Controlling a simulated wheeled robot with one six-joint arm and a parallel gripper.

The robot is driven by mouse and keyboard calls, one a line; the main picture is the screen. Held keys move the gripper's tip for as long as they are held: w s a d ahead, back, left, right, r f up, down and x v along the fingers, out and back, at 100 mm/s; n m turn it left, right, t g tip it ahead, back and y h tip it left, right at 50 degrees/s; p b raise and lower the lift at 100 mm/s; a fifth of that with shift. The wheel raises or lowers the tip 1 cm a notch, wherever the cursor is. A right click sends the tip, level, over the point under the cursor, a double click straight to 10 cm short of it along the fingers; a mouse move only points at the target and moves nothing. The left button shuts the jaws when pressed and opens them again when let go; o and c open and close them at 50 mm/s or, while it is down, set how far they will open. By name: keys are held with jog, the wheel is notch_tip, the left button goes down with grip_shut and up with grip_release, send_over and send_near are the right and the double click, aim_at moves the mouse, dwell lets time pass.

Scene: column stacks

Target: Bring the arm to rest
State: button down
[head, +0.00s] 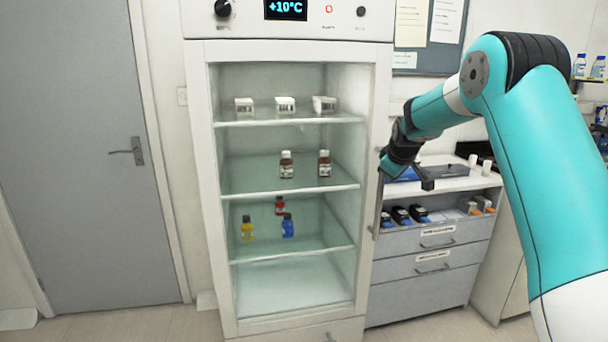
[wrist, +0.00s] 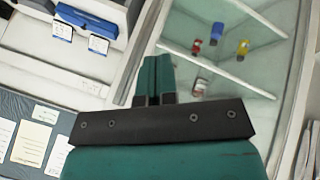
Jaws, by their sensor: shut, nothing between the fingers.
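My gripper (wrist: 154,75) has its two teal fingers together with nothing between them in the wrist view. In the head view my gripper (head: 388,168) hangs at the end of my bent arm, in front of the right edge of the fridge (head: 200,200), close to its upright handle (head: 377,205). I cannot tell whether it touches the handle. The fridge shelves hold white boxes (head: 285,104) on top, two brown bottles (head: 286,165) below, and a red bottle (head: 280,206), yellow bottle (head: 247,228) and blue bottle (head: 288,226) lower down.
A grey drawer cabinet (head: 430,275) with blue and black items on its shelf stands right of the fridge. A grey door (head: 75,150) is at the left. The fridge's bottom level is empty. The floor in front looks clear.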

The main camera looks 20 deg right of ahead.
jog(key=s+a+r+n+g+y, duration=0.1)
jog(key=s+a+y, duration=0.1)
jog(key=s+a, duration=0.5)
jog(key=s+a+r+y, duration=0.1)
jog(key=s+a+r, duration=0.15)
jog(key=a, duration=0.75)
jog(key=s+a+r+n+g+y, duration=0.1)
jog(key=s+a+y, duration=0.1)
jog(key=s+a, duration=0.5)
jog(key=s+a+g, duration=0.1)
jog(key=s+a, duration=0.3)
jog(key=s, duration=0.4)
jog(key=s+a+f+g+y, duration=0.1)
jog(key=s+a+g, duration=0.1)
jog(key=s+a, duration=0.3)
jog(key=s+a+n+g+y, duration=0.1)
jog(key=s+a, duration=0.3)
jog(key=s, duration=0.7)
jog(key=shift+s+a+f+g, duration=0.15)
jog(key=shift+s+f+g, duration=0.15)
jog(key=shift+f, duration=0.1)
